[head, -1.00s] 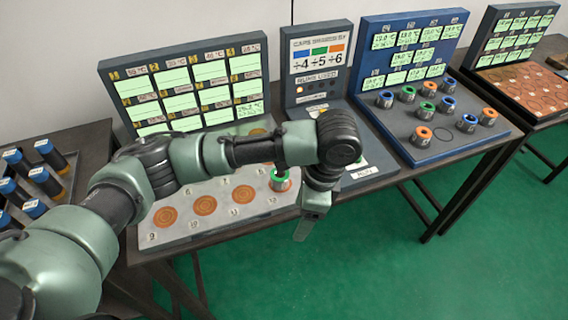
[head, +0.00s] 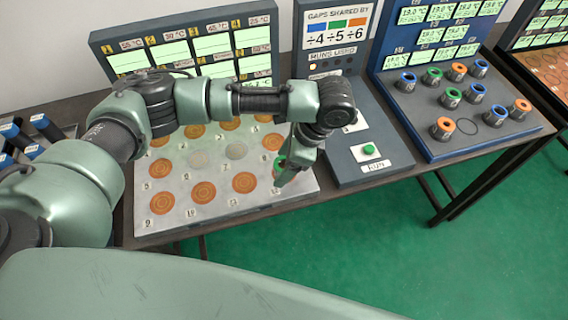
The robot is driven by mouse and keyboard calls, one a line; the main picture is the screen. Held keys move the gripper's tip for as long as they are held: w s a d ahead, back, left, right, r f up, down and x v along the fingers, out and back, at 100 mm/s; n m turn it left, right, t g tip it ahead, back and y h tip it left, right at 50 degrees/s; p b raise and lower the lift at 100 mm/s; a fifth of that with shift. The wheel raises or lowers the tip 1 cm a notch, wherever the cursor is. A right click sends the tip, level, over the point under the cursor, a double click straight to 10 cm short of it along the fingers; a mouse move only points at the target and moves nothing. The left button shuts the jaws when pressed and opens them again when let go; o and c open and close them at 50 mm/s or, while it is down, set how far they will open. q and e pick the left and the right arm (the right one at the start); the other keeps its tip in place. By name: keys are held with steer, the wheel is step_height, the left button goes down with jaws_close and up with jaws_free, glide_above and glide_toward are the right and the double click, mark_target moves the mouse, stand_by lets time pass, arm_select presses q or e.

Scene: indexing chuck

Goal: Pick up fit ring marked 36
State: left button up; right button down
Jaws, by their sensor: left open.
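Several short metal rings with blue, green or orange tops stand on the blue board (head: 440,148) at the right. Among them are a front orange ring (head: 443,128), a green ring (head: 450,97) and a blue ring (head: 497,114). Their markings are too small to read, so I cannot tell which is 36. Another green-topped ring (head: 279,163) stands on the light plate (head: 180,225) and is mostly hidden by my left gripper. My left gripper (head: 284,181) is open and points down at that ring's place near the plate's right edge. Whether it touches the ring is unclear. My right gripper is out of view.
The plate has several numbered orange spots and a panel of green displays (head: 190,50) behind it. A grey console (head: 365,135) with a green button (head: 369,150) stands just right. An empty outlined circle shows on the blue board. Dark vials stand far left.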

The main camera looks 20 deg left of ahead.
arm_select(q)
steer(key=shift+s, duration=0.1)
steer(key=c, duration=1.3)
steer(key=shift+r, duration=0.1)
jaws_close()
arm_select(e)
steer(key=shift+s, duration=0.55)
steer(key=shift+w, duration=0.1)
